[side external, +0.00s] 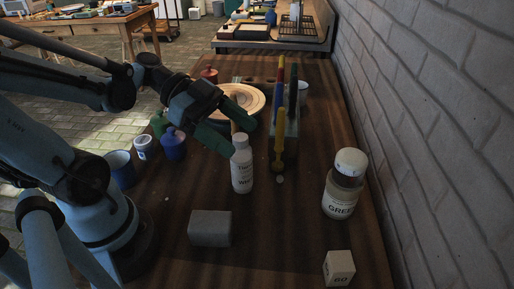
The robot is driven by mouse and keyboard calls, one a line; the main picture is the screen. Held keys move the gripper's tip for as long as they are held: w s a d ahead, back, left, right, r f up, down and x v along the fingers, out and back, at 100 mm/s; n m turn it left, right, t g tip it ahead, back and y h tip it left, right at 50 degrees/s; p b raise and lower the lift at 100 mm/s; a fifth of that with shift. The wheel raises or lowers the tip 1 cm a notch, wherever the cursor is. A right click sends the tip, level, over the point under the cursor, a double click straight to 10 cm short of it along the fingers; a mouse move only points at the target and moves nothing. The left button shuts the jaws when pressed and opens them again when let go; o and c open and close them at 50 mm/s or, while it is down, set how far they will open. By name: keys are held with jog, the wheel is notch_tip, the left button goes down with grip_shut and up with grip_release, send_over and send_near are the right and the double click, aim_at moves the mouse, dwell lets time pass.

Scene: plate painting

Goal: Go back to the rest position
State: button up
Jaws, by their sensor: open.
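My gripper (225,126) is in the middle of the side external view, with green fingertips pointing down and to the right. It is open. It hangs near the white bottle (242,172) and in front of a round wooden plate (247,97), part of which it hides.
A rack (292,135) with coloured upright tools stands right of my gripper. A blue pot (173,145) and a blue mug (121,168) are left. A brick wall bounds the right.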

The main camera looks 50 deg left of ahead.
jog(key=s+d+r+m+g, duration=0.1)
jog(key=s+d+r, duration=0.2)
jog(key=d, duration=0.4)
jog(key=shift+s+d+r+m+g+h, duration=0.2)
jog(key=shift+s+d+m+g+h, duration=0.1)
jog(key=shift+s+d+m, duration=0.1)
dwell(0.4)
jog(key=shift+o, duration=0.5)
